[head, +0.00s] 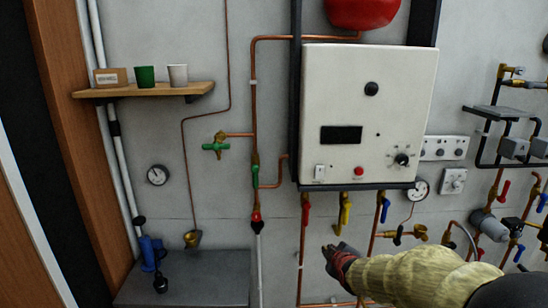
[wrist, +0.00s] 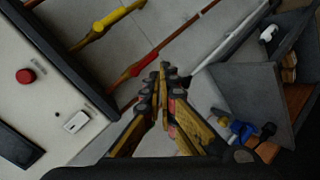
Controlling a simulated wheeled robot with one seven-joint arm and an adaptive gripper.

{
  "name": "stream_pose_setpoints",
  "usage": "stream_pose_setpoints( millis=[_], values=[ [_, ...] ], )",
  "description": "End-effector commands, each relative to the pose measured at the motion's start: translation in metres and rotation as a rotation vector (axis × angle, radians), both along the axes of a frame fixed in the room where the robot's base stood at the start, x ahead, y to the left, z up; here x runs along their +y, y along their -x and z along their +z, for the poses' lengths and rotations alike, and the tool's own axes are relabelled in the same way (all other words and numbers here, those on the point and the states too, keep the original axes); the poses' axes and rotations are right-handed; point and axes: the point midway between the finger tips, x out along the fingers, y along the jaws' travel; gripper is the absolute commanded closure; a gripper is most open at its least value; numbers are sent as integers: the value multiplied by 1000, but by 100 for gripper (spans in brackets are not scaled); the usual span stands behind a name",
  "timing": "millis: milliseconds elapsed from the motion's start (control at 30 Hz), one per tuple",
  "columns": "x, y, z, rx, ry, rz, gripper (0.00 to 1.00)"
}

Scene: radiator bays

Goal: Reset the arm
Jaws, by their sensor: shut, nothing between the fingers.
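My gripper (head: 338,252) is in the lower middle of the head view, below the white boiler box (head: 360,120). In the wrist view my gripper (wrist: 162,72) has its yellow and dark fingers together at the tips, with nothing seen between them. My arm comes in from the lower right in the head view and hides part of the pipes behind it. The red-handled valve (head: 306,208), yellow-handled valve (head: 345,210) and blue-handled valve (head: 384,208) hang under the box, above my gripper. I cannot tell if the gripper touches any pipe.
A wooden shelf (head: 145,91) at left holds a box, a green cup (head: 146,76) and a white cup (head: 178,77). A grey bench (head: 190,285) with a blue item (head: 150,252) stands lower left. Pipes and valves crowd the right side.

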Motion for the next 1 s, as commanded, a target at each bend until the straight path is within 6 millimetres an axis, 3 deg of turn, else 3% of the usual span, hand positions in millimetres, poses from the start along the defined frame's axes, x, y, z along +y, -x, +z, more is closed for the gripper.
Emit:
stream_pose_setpoints(
  millis=[100,200,400,500,600,733,1000],
  values=[
    [0,60,-29,207,-200,-151,100],
    [1,121,-46,363,-346,-305,100],
    [5,259,-57,593,-557,-626,100],
    [7,319,-57,650,-616,-742,100],
    [9,365,-57,664,-651,-797,100],
    [11,394,-52,610,-676,-775,100],
    [12,402,-38,503,-714,-722,100]
  ],
)
